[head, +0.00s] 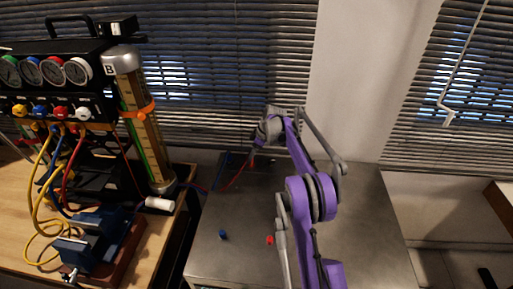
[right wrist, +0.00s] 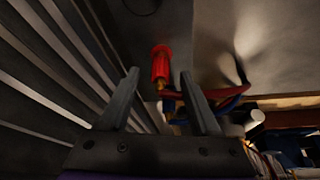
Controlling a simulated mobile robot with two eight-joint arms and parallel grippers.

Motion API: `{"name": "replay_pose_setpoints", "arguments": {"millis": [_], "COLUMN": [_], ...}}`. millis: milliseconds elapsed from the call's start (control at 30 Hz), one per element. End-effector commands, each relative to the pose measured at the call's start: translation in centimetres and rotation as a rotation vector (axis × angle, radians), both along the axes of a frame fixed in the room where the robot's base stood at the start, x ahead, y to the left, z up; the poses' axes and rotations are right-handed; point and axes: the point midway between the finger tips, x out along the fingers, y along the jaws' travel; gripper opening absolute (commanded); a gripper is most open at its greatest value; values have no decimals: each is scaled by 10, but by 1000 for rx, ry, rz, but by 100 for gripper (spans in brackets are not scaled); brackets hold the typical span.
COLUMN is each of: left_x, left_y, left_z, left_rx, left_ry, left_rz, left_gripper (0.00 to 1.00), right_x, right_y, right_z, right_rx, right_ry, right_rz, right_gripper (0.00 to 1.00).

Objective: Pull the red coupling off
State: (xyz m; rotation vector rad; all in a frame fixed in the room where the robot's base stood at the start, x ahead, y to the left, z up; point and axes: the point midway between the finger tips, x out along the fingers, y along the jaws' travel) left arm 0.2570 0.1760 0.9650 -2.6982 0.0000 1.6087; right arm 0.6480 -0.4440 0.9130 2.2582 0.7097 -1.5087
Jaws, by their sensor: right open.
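A red coupling (right wrist: 160,63) shows in the right wrist view as a short red cylinder with a brass-coloured part at its lower end. It lies in the gap between the fingertips of my right gripper (right wrist: 160,74), which is open; I see no clear contact with either finger. In the head view my right gripper (head: 256,152) points down over the back of the grey table, and a small red end (head: 252,163) shows just under it, at the red hose (head: 236,179). The gripper partly hides that spot. My left gripper is not in view.
A gauge rig (head: 60,80) with coloured hoses and a blue vise (head: 90,235) stand on a wooden bench at left. A blue piece (head: 222,235) and a red piece (head: 270,240) sit on the grey table (head: 370,220). Blinds hang close behind.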

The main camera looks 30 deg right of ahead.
Motion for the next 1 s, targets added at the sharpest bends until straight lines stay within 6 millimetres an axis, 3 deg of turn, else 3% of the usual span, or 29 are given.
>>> {"name": "replay_pose_setpoints", "arguments": {"millis": [200, 533, 867, 1000], "left_x": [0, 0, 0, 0], "left_y": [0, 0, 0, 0], "left_z": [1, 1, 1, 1], "left_rx": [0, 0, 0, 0], "left_ry": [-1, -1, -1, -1], "left_rz": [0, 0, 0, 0], "left_gripper": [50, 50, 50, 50], "right_x": [6, 7, 7, 7], "right_y": [4, 5, 5, 5], "right_z": [-17, -20, -20, -19], "right_rx": [0, 0, 0, 0], "right_ry": [0, 0, 0, 0], "right_rz": [0, 0, 0, 0], "right_gripper": [64, 62, 3, 0]}}
